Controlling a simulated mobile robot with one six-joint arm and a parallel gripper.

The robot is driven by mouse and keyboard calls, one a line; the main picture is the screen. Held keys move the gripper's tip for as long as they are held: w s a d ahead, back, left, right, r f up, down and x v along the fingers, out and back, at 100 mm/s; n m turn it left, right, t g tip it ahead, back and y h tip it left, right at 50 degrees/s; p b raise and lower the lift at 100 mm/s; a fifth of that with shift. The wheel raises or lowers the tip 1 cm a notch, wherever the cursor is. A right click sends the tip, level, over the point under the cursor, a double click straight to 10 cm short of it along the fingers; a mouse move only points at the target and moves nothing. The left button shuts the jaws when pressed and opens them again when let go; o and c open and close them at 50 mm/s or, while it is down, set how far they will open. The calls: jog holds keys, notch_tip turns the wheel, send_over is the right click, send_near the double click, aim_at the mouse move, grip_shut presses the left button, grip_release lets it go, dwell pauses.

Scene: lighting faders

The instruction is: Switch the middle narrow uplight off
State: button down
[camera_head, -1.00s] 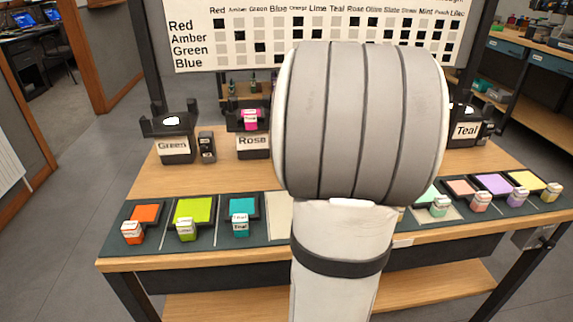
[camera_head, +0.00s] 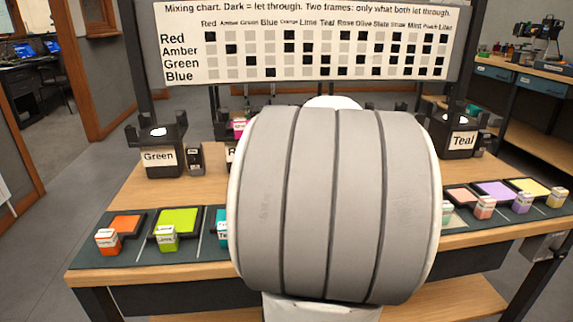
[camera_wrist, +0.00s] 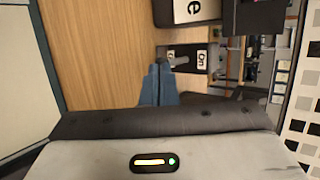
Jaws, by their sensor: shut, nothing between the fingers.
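The middle uplight, labelled Rose, is mostly hidden behind my arm in the head view; its pink top (camera_head: 240,128) shows. In the wrist view, a black box with a white label ending in "e" (camera_wrist: 195,9) is at the top. Below it is a small dark switch box (camera_wrist: 188,57) with a white "On" label and a grey lever. My gripper (camera_wrist: 160,64) is shut and empty, its blue-grey fingertips beside the lever. I cannot tell whether they touch it. My gripper is hidden in the head view.
The Green uplight (camera_head: 162,150) with its small switch box (camera_head: 195,159) stands left, and the Teal uplight (camera_head: 458,138) right. Coloured frames and small blocks line the front edge. The mixing chart (camera_head: 310,45) stands behind. Bare wooden tabletop (camera_wrist: 95,50) lies left of my fingers.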

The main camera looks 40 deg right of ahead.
jog(key=shift+r+p, duration=0.4)
jog(key=shift+r, duration=0.25)
jog(key=shift+s, duration=0.1)
jog(key=shift+s+a+r, duration=0.1)
jog(key=s+f+p+v, duration=0.1)
jog(key=f+p+v, duration=0.1)
jog(key=v, duration=1.1)
jog(key=shift+s+a+p, duration=0.3)
jog(key=shift+s+p, duration=0.05)
jog(key=shift+p, duration=0.3)
jog(key=shift+r, duration=0.1)
